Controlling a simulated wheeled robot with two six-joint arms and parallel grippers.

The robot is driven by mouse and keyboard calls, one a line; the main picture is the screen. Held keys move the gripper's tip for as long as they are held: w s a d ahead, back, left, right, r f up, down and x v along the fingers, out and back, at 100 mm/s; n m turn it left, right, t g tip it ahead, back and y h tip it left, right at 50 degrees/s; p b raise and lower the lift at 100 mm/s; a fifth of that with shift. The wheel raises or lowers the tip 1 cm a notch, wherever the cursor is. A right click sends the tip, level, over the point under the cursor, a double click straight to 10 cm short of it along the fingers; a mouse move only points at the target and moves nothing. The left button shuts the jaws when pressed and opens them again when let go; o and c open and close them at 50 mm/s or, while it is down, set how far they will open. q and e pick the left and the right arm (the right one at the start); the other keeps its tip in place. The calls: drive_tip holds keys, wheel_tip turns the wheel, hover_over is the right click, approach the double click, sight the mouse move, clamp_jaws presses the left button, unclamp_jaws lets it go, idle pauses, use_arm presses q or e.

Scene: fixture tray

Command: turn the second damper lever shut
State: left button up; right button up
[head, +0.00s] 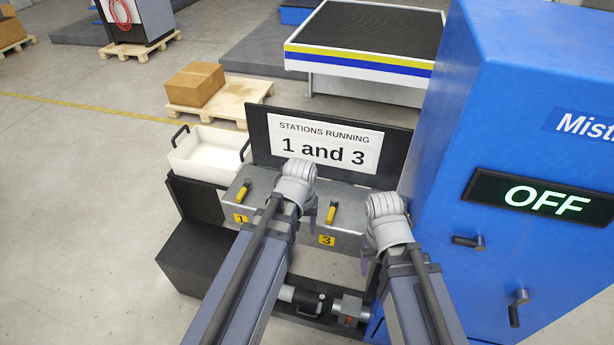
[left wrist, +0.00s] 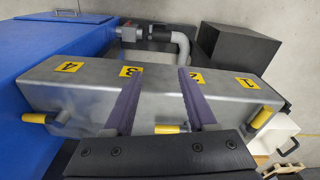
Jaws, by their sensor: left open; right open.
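A grey metal duct box (head: 262,200) carries number plates 1 and 3 and yellow-handled levers. The lever by plate 1 (head: 243,191) and the lever by plate 3 (head: 331,213) both point roughly toward the box front. In the left wrist view the box appears turned round, with plates 4 to 1. Plate 2 (left wrist: 195,77) is partly behind a finger. My left gripper (left wrist: 160,100) is open over the box, empty. My right gripper (head: 366,262) is open near the box's right end.
A sign (head: 325,143) behind the box reads "STATIONS RUNNING 1 and 3". A blue cabinet (head: 470,200) with an "OFF" display stands close on the right. A white tray (head: 209,152) is at the left. A pipe (head: 300,297) runs low in front.

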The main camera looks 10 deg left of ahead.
use_arm(q)
drive_tip(key=w+a+r+n, duration=0.1)
drive_tip(key=w+r+n, duration=0.1)
drive_tip(key=w+n, duration=0.5)
drive_tip(key=w+a+r+n+t+p, duration=0.1)
drive_tip(key=w+a+n, duration=0.1)
drive_tip(key=w+n, duration=0.5)
drive_tip(key=shift+w+a+r+n, duration=0.2)
drive_tip(key=shift+a+r+n, duration=0.15)
drive_tip(key=shift+n, duration=0.45)
use_arm(e)
wheel_tip(320, 180, up, 3)
drive_tip(key=shift+r, duration=0.15)
use_arm(q)
drive_tip(key=f+b, duration=0.2)
drive_tip(key=w+f+b, duration=0.1)
drive_tip(key=f+b, duration=0.4)
drive_tip(key=shift+w+f, duration=0.25)
drive_tip(key=shift+f, duration=0.1)
drive_tip(key=shift+d, duration=0.1)
use_arm(e)
wheel_tip(320, 180, down, 8)
drive_tip(key=shift+r, duration=0.2)
use_arm(q)
drive_tip(key=shift+c, duration=0.4)
clamp_jaws()
